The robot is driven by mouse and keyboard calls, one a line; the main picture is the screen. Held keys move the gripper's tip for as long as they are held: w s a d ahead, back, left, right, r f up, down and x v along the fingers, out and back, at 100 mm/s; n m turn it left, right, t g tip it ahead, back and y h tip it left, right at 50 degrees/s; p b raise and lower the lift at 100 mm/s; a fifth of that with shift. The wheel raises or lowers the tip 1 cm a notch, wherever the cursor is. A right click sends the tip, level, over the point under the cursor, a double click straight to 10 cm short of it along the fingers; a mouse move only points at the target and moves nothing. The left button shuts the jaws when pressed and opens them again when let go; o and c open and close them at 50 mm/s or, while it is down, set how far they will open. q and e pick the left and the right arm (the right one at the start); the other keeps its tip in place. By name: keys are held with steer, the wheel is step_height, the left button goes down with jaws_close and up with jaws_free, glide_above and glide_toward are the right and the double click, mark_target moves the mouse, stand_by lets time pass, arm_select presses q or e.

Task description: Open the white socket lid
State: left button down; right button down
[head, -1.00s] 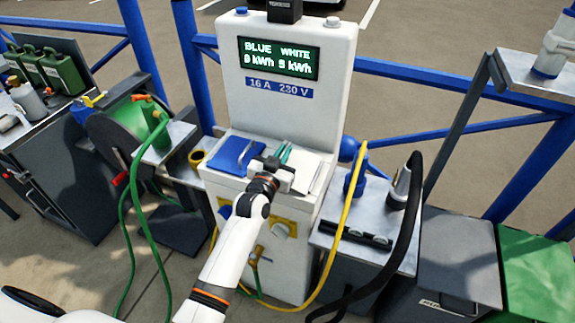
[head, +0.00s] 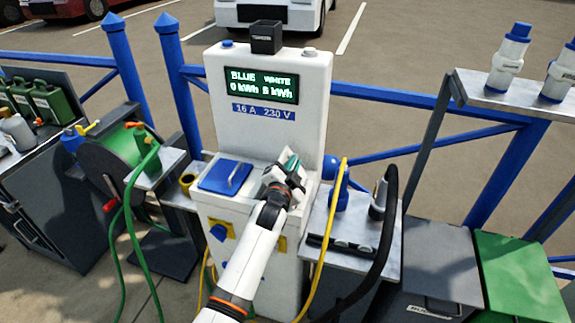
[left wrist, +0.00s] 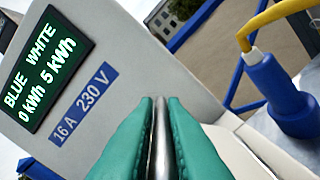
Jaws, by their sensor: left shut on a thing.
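The white pedestal (head: 262,130) has a blue lid (head: 226,176) with a handle, lying closed on its ledge. My left gripper (head: 293,162) is over the right side of the ledge, where the white lid is mostly hidden behind it. In the left wrist view its green fingers (left wrist: 160,135) are shut on an upright-looking metal bar (left wrist: 160,150), which appears to be the white lid's handle. A pale panel (left wrist: 238,155) shows beside the fingers; I cannot tell how far the lid is tilted. My right gripper is not in view.
A blue plug (left wrist: 275,90) with a yellow cable stands right of the pedestal, near my left gripper. A black hose (head: 388,230) arches over the metal side table (head: 338,257). A green hose reel (head: 115,160) is on the left. Blue railings run behind.

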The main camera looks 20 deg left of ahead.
arm_select(q)
steer(key=shift+d+f, duration=0.1)
steer(key=shift+d, duration=0.15)
stand_by(0.3)
steer(key=c, duration=1.5)
jaws_free()
steer(key=s, duration=1.2)
steer(key=shift+a+b, duration=0.2)
steer(key=shift+b, duration=0.15)
